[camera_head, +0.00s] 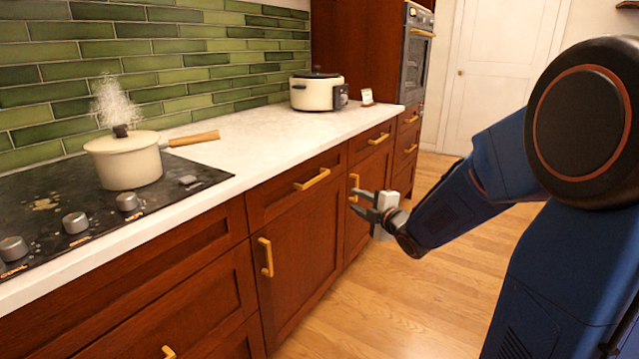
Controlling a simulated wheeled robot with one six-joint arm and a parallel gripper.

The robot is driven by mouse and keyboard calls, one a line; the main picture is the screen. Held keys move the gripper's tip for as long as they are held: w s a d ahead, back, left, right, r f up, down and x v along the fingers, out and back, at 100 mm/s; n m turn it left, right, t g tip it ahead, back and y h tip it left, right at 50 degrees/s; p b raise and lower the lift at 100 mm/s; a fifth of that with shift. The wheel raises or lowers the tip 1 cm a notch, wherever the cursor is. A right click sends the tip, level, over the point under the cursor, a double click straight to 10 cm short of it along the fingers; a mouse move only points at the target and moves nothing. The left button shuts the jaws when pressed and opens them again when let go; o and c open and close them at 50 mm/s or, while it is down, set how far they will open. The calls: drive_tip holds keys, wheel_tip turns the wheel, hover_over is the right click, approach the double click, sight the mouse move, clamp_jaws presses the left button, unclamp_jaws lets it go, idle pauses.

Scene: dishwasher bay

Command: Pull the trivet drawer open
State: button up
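A row of wooden drawers runs under the white counter. None is labelled, so I cannot tell which is the trivet drawer. One shut drawer (275,200) with a brass bar handle (312,180) lies left of my gripper. Another shut drawer (360,146) with a brass handle (378,139) lies farther back. My gripper (358,203) points left toward the cabinet fronts, below the drawer handles. Its dark fingers are spread apart with nothing visible between them. It appears near a vertical door handle (353,187); I cannot tell whether they touch.
A steaming cream pot (125,163) stands on the black cooktop (60,215), its wooden handle over the counter (230,150). A white slow cooker (316,93) and a small card (367,96) stand farther back. The wooden floor (370,310) in front is clear.

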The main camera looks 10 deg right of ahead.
sight(317, 180)
drive_tip(key=w+a+n+y, duration=0.1)
drive_tip(key=w+a, duration=0.1)
drive_tip(key=w, duration=0.4)
drive_tip(key=w+a+n+y, duration=0.1)
drive_tip(key=w+a, duration=0.2)
drive_tip(key=w, duration=0.3)
drive_tip(key=w+a+n+t, duration=0.1)
drive_tip(key=w+a, duration=0.1)
drive_tip(key=w, duration=0.4)
drive_tip(key=shift+a+f+y, duration=0.3)
drive_tip(key=shift+y, duration=0.1)
clamp_jaws()
